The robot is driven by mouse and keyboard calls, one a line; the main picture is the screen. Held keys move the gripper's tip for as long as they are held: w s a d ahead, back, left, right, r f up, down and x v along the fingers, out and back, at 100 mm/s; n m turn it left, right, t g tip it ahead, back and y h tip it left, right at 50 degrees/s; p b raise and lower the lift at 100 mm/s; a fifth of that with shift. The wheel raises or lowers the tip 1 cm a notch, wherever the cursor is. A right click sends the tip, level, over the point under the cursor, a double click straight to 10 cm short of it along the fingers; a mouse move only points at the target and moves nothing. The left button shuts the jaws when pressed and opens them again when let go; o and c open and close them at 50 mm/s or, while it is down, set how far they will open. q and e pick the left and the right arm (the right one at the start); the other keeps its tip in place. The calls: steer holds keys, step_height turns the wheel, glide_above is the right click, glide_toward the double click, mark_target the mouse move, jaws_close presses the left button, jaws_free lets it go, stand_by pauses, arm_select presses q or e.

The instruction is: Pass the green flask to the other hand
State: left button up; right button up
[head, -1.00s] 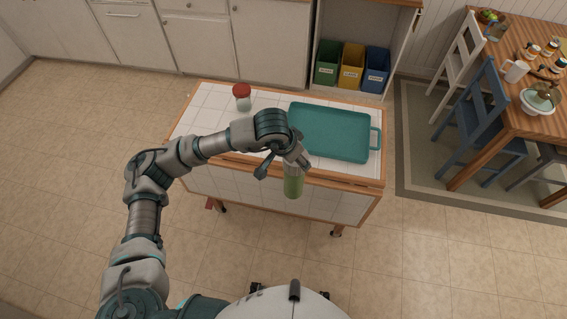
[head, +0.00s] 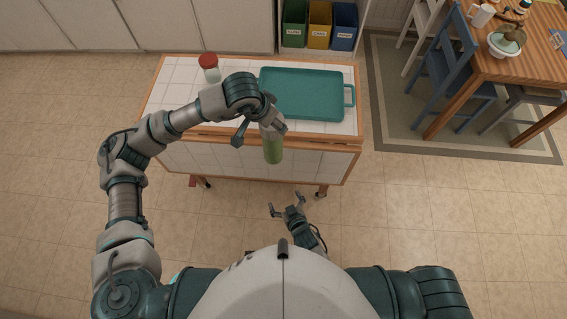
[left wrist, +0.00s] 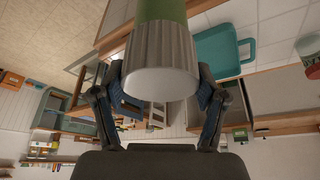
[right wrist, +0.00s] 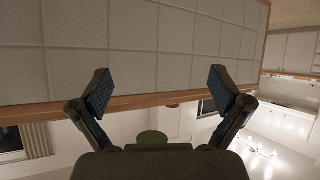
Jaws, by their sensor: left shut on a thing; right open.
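The green flask (head: 273,150) has a grey ribbed cap and hangs upright in front of the tiled cart. My left gripper (head: 272,122) is shut on its cap end. In the left wrist view the ribbed cap (left wrist: 162,62) sits between the two fingers, with the green body above it. My right gripper (head: 286,203) is open and empty, below and in front of the flask, apart from it. In the right wrist view the open fingers (right wrist: 160,92) face the cart's tiles, and a green round shape (right wrist: 152,138), likely the flask's bottom, shows low between them.
The tiled cart (head: 185,100) with wooden edges stands just ahead. A teal tray (head: 310,92) and a red-lidded jar (head: 209,66) are on it. Coloured bins (head: 318,25) stand behind. A blue chair (head: 445,70) and wooden table (head: 490,65) are at the right. The floor around is clear.

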step_height(320, 180, up, 17)
steer(key=w+a+t+y, duration=0.1)
steer(key=w+a+t, duration=0.1)
steer(key=t, duration=0.1)
steer(key=m+t, duration=0.2)
steer(key=t, duration=0.1)
glide_toward(273, 144)
step_height(273, 144, up, 2)
steer(key=w, duration=0.2)
arm_select(q)
steer(key=shift+r, duration=0.1)
arm_select(e)
steer(key=x, duration=1.1)
steer(key=shift+w+a+r, duration=0.15)
steer(key=shift+a+r, duration=0.05)
steer(key=shift+a, duration=0.1)
arm_select(q)
steer(key=shift+d, duration=0.1)
arm_select(e)
steer(key=c, duration=1.4)
arm_select(q)
steer(key=o, duration=1.9)
arm_select(e)
steer(key=shift+c, duration=0.2)
